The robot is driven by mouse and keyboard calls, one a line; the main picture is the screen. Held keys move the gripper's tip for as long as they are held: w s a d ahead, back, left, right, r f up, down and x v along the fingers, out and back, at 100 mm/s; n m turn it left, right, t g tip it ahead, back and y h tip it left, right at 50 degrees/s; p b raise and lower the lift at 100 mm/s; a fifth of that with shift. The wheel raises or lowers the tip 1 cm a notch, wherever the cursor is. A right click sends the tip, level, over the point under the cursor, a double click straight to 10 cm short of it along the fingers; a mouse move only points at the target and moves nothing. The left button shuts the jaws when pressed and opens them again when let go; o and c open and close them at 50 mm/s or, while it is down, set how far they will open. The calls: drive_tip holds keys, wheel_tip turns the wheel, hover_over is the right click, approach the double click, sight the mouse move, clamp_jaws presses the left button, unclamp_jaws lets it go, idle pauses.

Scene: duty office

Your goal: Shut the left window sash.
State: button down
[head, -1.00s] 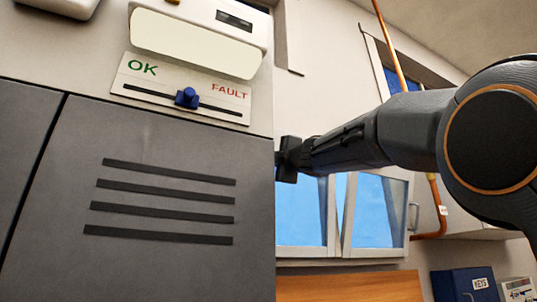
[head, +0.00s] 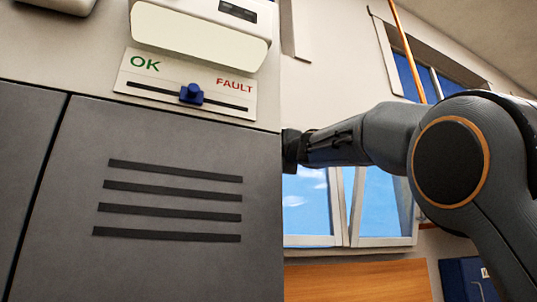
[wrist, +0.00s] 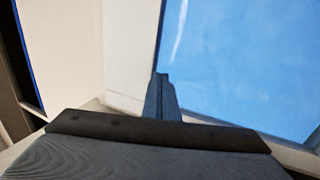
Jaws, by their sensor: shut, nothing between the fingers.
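In the head view the window shows two light-framed panes below my arm. The left pane (head: 307,205) is partly cut off by the grey cabinet edge, and the right pane (head: 382,205) stands beside it with slanted frame edges between them. How far either sash is open is hard to tell. My gripper (head: 289,150) is above the left pane, its tip partly hidden at the cabinet edge. In the wrist view my gripper (wrist: 161,90) is shut and empty, in front of a light frame and a blue pane (wrist: 240,65). Contact cannot be told.
A grey cabinet (head: 170,265) with dark slots fills the left, with an OK/FAULT slider panel (head: 190,85) above it. An orange pipe (head: 408,50) runs near the upper window. A wooden surface (head: 355,282) and a blue box (head: 465,280) are below.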

drive_tip(key=s+d+b, duration=0.1)
drive_tip(key=s+d, duration=0.1)
drive_tip(key=s, duration=0.4)
drive_tip(key=s+d+b, duration=0.1)
drive_tip(key=s+d, duration=0.2)
drive_tip(key=s, duration=0.3)
drive_tip(key=shift+s+d+b, duration=0.25)
drive_tip(key=shift+b, duration=0.1)
drive_tip(key=shift+r, duration=0.1)
